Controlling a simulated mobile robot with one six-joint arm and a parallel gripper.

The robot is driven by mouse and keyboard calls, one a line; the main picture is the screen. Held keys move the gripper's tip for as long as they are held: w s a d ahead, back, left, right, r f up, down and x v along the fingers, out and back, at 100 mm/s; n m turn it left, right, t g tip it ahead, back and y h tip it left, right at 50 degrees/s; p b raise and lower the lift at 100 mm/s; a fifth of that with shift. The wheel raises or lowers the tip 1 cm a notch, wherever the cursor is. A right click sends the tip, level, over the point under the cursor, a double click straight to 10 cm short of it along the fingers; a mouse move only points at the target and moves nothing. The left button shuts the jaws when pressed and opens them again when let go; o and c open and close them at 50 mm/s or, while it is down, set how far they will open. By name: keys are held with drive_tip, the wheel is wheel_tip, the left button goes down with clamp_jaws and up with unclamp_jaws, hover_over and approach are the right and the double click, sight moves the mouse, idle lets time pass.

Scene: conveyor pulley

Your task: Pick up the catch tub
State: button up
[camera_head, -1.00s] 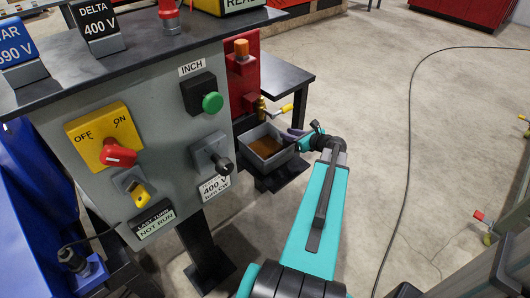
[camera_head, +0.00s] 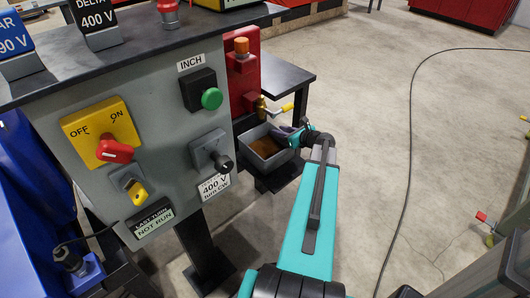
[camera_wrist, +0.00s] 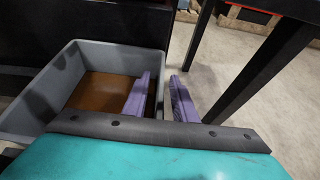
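The catch tub (camera_head: 266,160) is a grey open box with brown contents, low beside the control panel on a dark support. It also fills the left of the wrist view (camera_wrist: 40,105). My gripper (camera_head: 287,131) reaches it from the right. In the wrist view its two purple fingers (camera_wrist: 162,85) are apart. The left finger is over the inside of the tub and the right finger is outside, with the tub's right wall between them. I cannot tell whether either finger touches the wall.
The grey control panel (camera_head: 150,185) stands left of the tub. A brass valve with a yellow-tipped lever (camera_head: 280,109) is just above it. A black table (camera_head: 288,80) stands behind, its leg close right of my fingers in the wrist view (camera_wrist: 265,70). Open floor lies right, crossed by a cable (camera_head: 410,130).

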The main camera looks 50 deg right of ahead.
idle(0.3)
clamp_jaws()
idle(1.3)
